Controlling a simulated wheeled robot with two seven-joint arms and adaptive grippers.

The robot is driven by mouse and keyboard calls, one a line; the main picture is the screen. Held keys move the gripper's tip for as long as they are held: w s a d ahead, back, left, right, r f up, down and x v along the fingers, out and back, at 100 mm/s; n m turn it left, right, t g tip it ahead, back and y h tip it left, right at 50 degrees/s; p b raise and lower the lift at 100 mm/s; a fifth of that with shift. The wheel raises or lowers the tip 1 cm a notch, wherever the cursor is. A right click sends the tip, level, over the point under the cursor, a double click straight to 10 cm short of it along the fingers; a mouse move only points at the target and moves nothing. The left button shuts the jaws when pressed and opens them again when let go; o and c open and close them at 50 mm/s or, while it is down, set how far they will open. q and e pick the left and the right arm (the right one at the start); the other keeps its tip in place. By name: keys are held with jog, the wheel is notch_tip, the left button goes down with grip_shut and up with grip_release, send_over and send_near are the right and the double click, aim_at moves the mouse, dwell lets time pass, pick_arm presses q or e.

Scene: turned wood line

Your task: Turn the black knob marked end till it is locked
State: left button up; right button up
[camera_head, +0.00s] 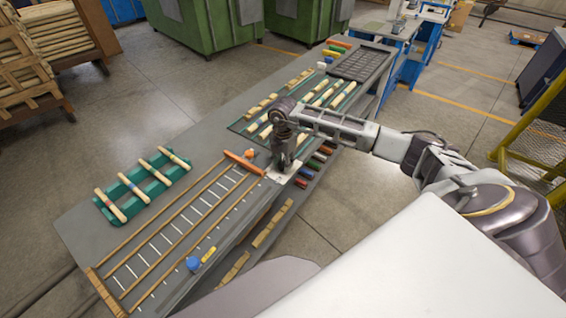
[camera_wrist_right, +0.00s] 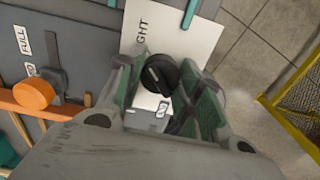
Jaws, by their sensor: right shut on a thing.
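The black knob (camera_wrist_right: 160,74) shows in the right wrist view between the green-padded fingers of my right gripper (camera_wrist_right: 163,92). It sits on a white plate (camera_wrist_right: 185,30) with letters ending in "IGHT"; I cannot read the word "end". A pale line runs across the knob's top. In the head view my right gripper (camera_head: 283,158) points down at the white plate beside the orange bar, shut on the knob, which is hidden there. I cannot tell whether the knob is locked. My left gripper is not in view.
An orange knob (camera_wrist_right: 33,94) and a "FULL" label stand close to the left of the gripper. On the grey bench (camera_head: 85,232) are a ruled frame with a blue knob (camera_head: 193,263), a green rack (camera_head: 135,207) of turned sticks, and colored blocks. Yellow railing (camera_head: 520,145) stands at right.

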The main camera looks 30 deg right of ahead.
aim_at(283, 162)
jog(key=o, duration=1)
jog(key=shift+o, duration=0.2)
jog(key=shift+r, duration=0.1)
notch_tip(283, 162, up, 12)
dwell(0.6)
